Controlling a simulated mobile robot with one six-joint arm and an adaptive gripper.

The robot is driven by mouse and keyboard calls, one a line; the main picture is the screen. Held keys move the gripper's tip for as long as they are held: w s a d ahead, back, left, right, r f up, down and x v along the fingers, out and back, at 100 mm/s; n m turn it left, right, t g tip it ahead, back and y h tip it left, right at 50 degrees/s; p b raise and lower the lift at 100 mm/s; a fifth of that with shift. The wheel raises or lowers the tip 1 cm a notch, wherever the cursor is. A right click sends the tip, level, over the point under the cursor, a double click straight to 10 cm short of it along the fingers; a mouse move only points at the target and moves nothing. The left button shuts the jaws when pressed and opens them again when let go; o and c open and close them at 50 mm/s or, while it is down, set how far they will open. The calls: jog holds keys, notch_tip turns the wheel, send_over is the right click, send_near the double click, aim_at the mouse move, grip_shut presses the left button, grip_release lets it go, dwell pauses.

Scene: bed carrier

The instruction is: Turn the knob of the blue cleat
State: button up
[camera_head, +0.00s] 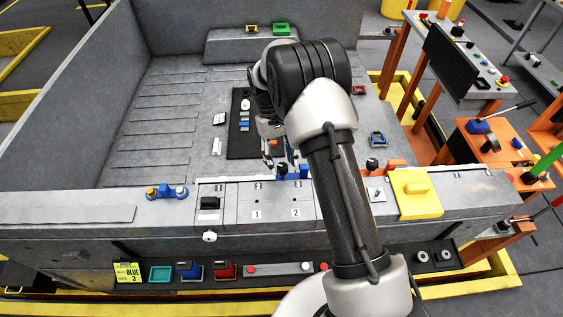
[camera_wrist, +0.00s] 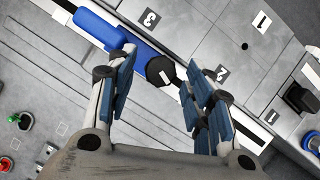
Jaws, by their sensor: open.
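The blue cleat (camera_wrist: 108,32) lies slantwise on a grey rail at the top of the wrist view, near the label 3. Its black round knob (camera_wrist: 162,70) has a white mark on top. My gripper (camera_wrist: 162,82) is open and empty, with blue-padded fingers on either side of the knob in that picture. Whether they touch it, and their height over it, I cannot tell. In the head view the cleat (camera_head: 296,174) is small and partly hidden behind my gripper (camera_head: 280,156) and arm.
Numbered panels (camera_head: 258,208) run along the rail. Another blue piece with knobs (camera_head: 167,191) sits at its left. A yellow block (camera_head: 415,192) and a black knob (camera_head: 372,164) stand to the right. A dark panel (camera_head: 241,140) lies on the bed behind. Slatted bed floor at left is clear.

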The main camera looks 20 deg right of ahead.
jog(key=d+v, duration=0.1)
jog(key=v, duration=0.9)
jog(key=shift+a+r, duration=0.45)
jog(key=shift+a, duration=0.05)
jog(key=shift+w, duration=0.2)
